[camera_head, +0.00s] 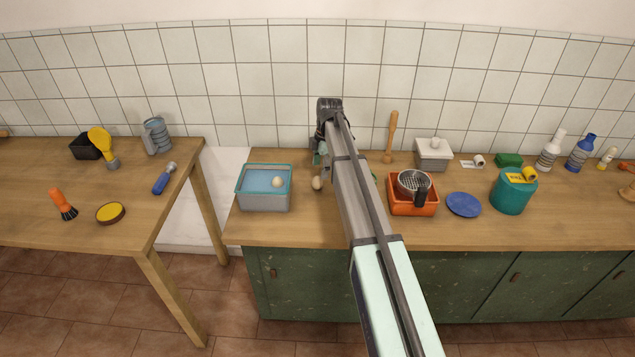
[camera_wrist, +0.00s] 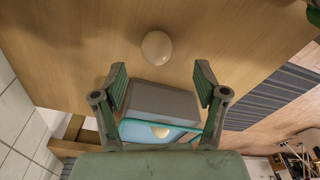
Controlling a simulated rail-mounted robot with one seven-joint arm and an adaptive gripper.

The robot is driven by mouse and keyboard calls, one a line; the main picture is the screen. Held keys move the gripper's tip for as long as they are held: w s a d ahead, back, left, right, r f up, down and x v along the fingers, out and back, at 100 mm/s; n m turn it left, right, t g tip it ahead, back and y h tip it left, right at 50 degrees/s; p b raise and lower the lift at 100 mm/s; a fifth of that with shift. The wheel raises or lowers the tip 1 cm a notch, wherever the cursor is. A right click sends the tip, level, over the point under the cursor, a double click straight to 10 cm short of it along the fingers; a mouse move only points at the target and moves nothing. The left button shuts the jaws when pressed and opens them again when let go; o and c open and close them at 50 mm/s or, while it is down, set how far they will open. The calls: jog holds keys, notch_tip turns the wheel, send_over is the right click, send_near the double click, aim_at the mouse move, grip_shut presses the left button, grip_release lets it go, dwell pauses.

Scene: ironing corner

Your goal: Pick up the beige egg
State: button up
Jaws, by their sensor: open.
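A beige egg (camera_head: 317,183) lies on the wooden counter, just right of a grey box; the wrist view shows it (camera_wrist: 157,47) at top centre, beyond my fingertips. A second pale egg (camera_head: 278,182) is at the blue top of the box, and shows in the wrist view (camera_wrist: 160,132) between my fingers, farther off. My gripper (camera_wrist: 161,82) is open with nothing between its fingertips. In the head view my gripper (camera_head: 319,156) is partly hidden by my arm, behind the counter egg.
The grey box (camera_head: 264,201) with a teal rim stands close left of the counter egg. An orange bin (camera_head: 413,208) holding a strainer (camera_head: 414,184) stands right of my arm. A wooden utensil (camera_head: 391,135) stands near the tiled wall. A gap separates the counter from the left table (camera_head: 120,170).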

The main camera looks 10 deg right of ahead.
aim_at(318, 181)
jog(key=shift+w+a+f+p, duration=0.15)
jog(key=shift+f+p, duration=0.25)
jog(key=shift+f, duration=0.7)
jog(key=shift+s+a+f+p, duration=0.15)
jog(key=shift+f+p, duration=0.25)
jog(key=shift+f, duration=0.75)
jog(key=shift+w+a+f+p, duration=0.15)
jog(key=shift+f+p, duration=0.25)
jog(key=shift+f, duration=0.7)
jog(key=c, duration=0.7)
